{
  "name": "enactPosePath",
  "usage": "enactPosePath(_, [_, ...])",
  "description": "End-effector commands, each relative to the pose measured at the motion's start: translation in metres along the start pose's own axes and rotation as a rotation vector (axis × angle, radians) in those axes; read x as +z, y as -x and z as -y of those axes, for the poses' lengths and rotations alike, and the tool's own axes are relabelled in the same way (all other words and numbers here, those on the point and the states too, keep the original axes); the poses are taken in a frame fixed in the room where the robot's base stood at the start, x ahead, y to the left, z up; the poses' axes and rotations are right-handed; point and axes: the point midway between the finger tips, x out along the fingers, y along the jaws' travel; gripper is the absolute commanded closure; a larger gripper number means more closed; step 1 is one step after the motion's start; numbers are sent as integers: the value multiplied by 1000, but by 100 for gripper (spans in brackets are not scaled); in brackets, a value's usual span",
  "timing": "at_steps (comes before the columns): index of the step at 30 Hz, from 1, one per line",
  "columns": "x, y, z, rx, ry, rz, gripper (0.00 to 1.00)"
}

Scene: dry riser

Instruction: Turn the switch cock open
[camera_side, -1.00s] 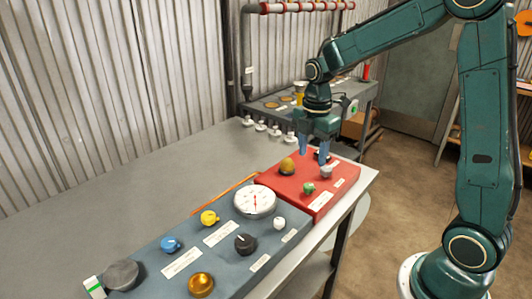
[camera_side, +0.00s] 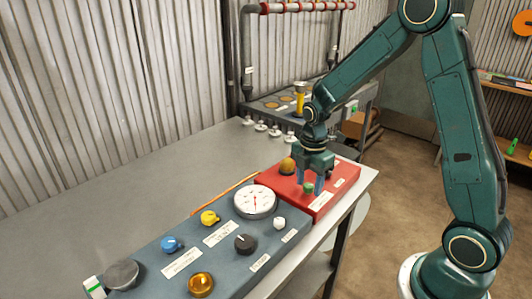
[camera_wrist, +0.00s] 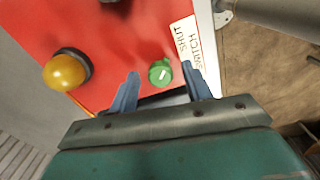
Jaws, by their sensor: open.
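The switch cock appears to be the small green knob (camera_wrist: 161,72) with a white pointer mark, on the red panel (camera_wrist: 110,35). A white label (camera_wrist: 187,45) reading "SWITCH" and "SHUT" is beside it. In the side view the green knob (camera_side: 308,188) shows at the front of the red panel (camera_side: 322,200). My gripper (camera_wrist: 160,71) is open, pointing down, with one blue finger on each side of the knob in the wrist view. In the side view my gripper (camera_side: 309,186) is over the knob. Neither finger visibly touches it; the exact height gap is unclear.
A yellow dome knob (camera_side: 287,166) stands on the red panel near my gripper, also in the wrist view (camera_wrist: 66,71). A blue-grey panel (camera_side: 225,260) with a white dial (camera_side: 255,201) and several knobs lies nearer the camera. The left bench top (camera_side: 120,200) is clear.

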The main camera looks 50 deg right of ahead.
Motion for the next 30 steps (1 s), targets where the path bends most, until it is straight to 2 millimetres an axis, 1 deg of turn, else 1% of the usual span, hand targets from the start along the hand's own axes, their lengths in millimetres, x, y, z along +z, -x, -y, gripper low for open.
enactPosePath(2, [0, 0, 0, 0, 0, 0, 51])
enactPosePath(3, [0, 0, 0, 0, 0, 0, 53])
enactPosePath(5, [0, 0, 0, 0, 0, 0, 65])
enactPosePath(9, [0, 0, 0, 0, 0, 0, 92])
enactPosePath(10, [0, 0, 0, 0, 0, 0, 96])
enactPosePath(20, [0, 0, 0, -1, -26, 0, 96])
enactPosePath(26, [0, 0, 0, 0, -102, 0, 96])
enactPosePath(30, [0, 1, 0, 0, -190, 0, 96])
